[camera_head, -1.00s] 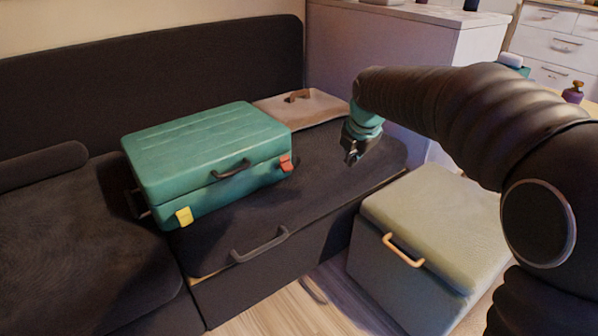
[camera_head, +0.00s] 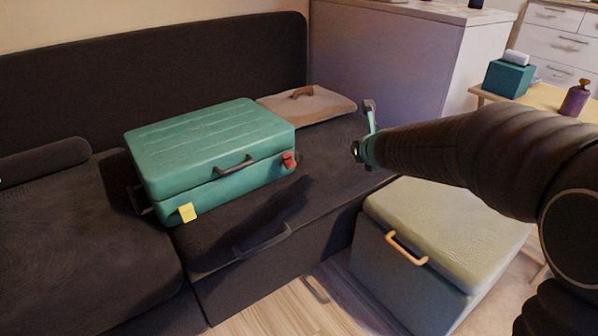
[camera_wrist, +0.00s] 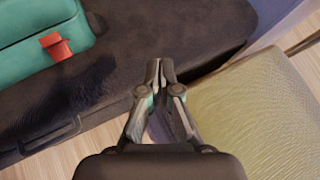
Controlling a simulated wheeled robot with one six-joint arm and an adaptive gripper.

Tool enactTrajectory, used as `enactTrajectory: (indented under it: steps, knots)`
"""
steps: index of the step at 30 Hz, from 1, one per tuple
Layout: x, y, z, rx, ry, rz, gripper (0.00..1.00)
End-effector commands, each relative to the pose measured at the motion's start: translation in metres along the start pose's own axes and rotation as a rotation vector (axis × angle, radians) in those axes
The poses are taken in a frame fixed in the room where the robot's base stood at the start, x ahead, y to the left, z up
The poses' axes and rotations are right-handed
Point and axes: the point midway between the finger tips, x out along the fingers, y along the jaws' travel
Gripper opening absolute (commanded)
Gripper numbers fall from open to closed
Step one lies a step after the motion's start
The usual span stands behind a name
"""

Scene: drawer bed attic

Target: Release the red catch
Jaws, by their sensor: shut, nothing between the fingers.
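The red catch (camera_head: 289,160) sits at the right end of the front of a green suitcase (camera_head: 205,150), which lies closed on the dark daybed. In the wrist view the red catch (camera_wrist: 56,46) is at the upper left, on the suitcase's corner (camera_wrist: 30,35). My gripper (camera_wrist: 160,66) is shut and empty, above the dark cushion, to the right of the catch and apart from it. A yellow catch (camera_head: 188,212) is at the left end of the suitcase front, and a dark handle (camera_head: 234,166) lies between the two.
A beige case (camera_head: 308,107) lies behind the suitcase on the daybed (camera_head: 340,155). A pale-topped storage box (camera_head: 445,230) stands on the floor at right. A drawer handle (camera_head: 262,245) juts from the daybed front. The cushion right of the suitcase is clear.

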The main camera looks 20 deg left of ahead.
Motion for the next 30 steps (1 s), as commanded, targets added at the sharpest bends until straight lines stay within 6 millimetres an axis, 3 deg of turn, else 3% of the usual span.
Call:
enactTrajectory:
  steps: [6, 12, 17, 30]
  knots:
    - [-0.006, 0.053, -0.033, -0.179, 0.044, 0.235, 0.00]
    - [-0.018, 0.086, -0.055, -0.247, 0.095, 0.399, 0.00]
    - [-0.022, 0.096, -0.057, -0.216, 0.107, 0.446, 0.00]
    - [-0.017, 0.097, -0.058, -0.208, 0.108, 0.442, 0.00]
